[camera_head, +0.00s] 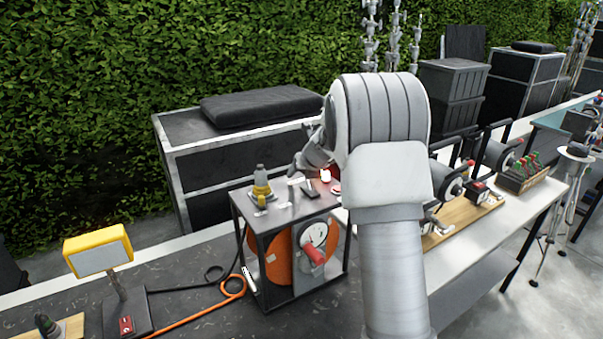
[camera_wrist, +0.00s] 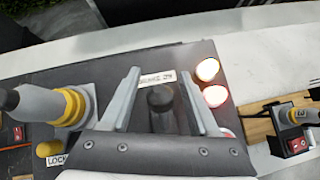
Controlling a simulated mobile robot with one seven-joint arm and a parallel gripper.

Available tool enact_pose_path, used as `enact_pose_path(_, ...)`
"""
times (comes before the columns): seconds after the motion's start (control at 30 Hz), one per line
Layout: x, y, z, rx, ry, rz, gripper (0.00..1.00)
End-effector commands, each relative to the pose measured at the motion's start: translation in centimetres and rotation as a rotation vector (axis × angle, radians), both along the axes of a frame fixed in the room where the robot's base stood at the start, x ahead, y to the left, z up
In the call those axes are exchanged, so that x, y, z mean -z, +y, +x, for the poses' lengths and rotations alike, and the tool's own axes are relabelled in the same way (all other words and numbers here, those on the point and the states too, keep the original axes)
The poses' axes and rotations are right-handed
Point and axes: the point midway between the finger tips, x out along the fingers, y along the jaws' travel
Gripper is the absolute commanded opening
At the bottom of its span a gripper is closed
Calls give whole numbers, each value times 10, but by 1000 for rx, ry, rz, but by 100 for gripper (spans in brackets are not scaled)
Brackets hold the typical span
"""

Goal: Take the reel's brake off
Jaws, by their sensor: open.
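The reel (camera_head: 273,262) is an orange drum inside a dark open frame, with a red-handled crank on its front. Its grey top panel (camera_head: 285,208) carries the brake control. In the wrist view the brake's black knob (camera_wrist: 160,98) stands behind a small white label (camera_wrist: 157,78) that seems to read "BRAKE ON". My gripper (camera_wrist: 158,74) is open, one pale finger on each side of the knob; I cannot tell whether either touches it. In the head view my arm comes from the front right, and my gripper (camera_head: 297,170) is low over the panel, partly hidden.
A grey connector with a yellow collar (camera_wrist: 72,105) stands left of my gripper, near a "LOCK" label (camera_wrist: 57,160). Smaller reels (camera_head: 452,182) stand right.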

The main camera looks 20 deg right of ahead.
Motion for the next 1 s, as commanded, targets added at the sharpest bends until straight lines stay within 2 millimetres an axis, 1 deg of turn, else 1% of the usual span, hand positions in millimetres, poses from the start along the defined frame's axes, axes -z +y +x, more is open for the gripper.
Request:
enact_pose_path(0.33,2,0,2,1,0,-1,61)
enact_pose_path(0.47,2,0,2,1,0,-1,38)
enact_pose_path(0.5,2,0,2,1,0,-1,31)
enact_pose_path(0.57,2,0,2,1,0,-1,20)
enact_pose_path(0.6,2,0,2,1,0,-1,13)
enact_pose_path(0.67,2,0,2,1,0,-1,2)
enact_pose_path(0.7,2,0,2,1,0,-1,0)
enact_pose_path(1.0,2,0,2,1,0,-1,0)
